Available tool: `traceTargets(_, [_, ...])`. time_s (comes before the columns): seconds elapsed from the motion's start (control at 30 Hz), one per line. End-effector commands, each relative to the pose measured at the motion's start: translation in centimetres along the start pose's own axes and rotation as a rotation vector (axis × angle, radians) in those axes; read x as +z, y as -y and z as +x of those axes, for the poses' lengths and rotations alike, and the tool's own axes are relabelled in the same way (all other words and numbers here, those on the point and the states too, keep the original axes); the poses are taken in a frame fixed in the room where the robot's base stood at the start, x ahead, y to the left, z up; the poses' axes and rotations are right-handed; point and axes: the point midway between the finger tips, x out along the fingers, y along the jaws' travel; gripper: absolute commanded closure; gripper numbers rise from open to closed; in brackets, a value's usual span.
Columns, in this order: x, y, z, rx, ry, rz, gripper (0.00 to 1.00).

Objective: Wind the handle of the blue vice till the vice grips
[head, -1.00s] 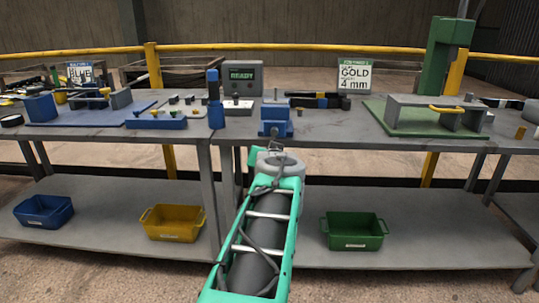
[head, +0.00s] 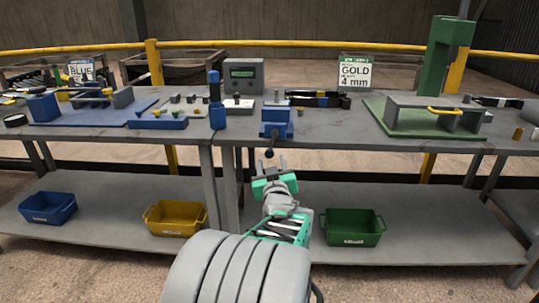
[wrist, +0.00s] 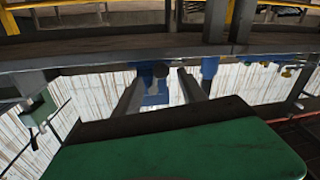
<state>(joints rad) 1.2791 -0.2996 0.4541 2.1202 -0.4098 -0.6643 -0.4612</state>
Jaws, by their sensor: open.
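The blue vice (head: 275,121) stands at the front edge of the bench in the head view, with a grey piece (head: 279,97) showing at its top. Its handle ends in a dark knob (head: 269,153) hanging in front of the bench edge. My gripper (head: 270,163) is open and empty just below and in front of that knob, fingers pointing toward the bench. In the wrist view the dark knob (wrist: 160,71) shows between the two grey fingers (wrist: 160,92), against the blue vice (wrist: 156,98). I cannot tell how far the vice jaws are apart.
A grey box with a green display (head: 243,75) stands behind the vice. A blue post (head: 215,105) stands left of it and a green press (head: 450,60) far right. The bench edge (head: 340,148) is close to my gripper. Yellow (head: 174,219) and green bins (head: 353,227) sit on the lower shelf.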

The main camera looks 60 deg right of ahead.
Motion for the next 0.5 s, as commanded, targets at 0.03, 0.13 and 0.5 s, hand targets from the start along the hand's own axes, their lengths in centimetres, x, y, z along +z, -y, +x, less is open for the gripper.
traceTargets(0.03, [0.2,0.2,1.0,-0.003,0.001,0.000,0.52])
traceTargets(0.13, [0.3,0.2,3.0,-0.004,0.003,0.001,0.52])
traceTargets(0.5, [0.1,0.1,6.3,-0.001,0.002,0.002,0.52])
